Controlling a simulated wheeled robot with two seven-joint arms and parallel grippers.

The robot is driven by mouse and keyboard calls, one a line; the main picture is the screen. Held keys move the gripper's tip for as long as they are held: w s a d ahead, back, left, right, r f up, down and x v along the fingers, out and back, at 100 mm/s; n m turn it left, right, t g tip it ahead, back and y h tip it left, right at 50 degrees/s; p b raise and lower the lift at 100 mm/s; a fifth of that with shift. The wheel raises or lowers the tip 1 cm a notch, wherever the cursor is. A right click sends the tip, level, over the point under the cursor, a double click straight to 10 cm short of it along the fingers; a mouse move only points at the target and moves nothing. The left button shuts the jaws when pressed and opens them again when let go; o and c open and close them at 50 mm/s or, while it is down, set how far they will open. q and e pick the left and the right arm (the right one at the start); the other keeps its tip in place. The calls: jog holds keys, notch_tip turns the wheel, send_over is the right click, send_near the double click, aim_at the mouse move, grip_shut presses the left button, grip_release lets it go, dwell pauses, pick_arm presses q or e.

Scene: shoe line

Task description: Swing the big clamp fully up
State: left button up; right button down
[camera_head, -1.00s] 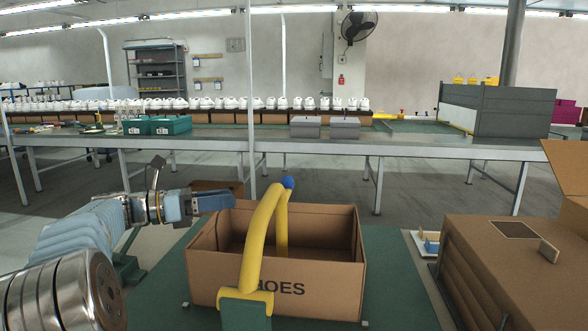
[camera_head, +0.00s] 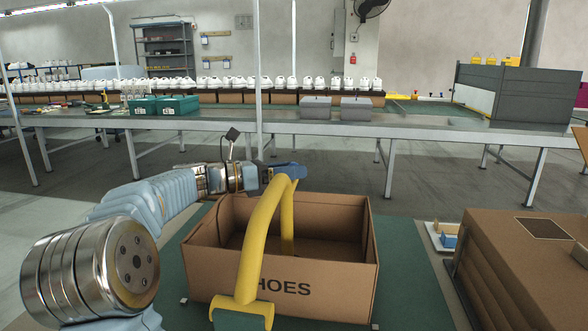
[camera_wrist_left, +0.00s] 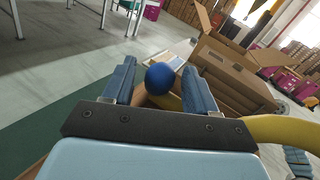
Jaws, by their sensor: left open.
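The big clamp (camera_head: 262,238) is a yellow curved bar rising from a green and yellow base (camera_head: 241,314) at the front of an open cardboard box marked "HOES" (camera_head: 330,291). It arches up over the box's front wall. Its blue ball knob (camera_wrist_left: 159,78) shows in the left wrist view between two blue fingers. My left gripper (camera_head: 288,171) is at the top of the clamp in the head view, open, with a finger on each side of the knob; contact cannot be told. In the head view the knob is hard to separate from the gripper. My right gripper is not in view.
The box stands on a green mat (camera_head: 412,276). A long bench (camera_head: 330,124) with shoes and grey and green bins runs behind, across open floor.

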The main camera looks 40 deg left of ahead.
pick_arm(q)
jog(key=shift+w+d, duration=0.4)
jog(key=shift+w, duration=0.1)
grip_shut()
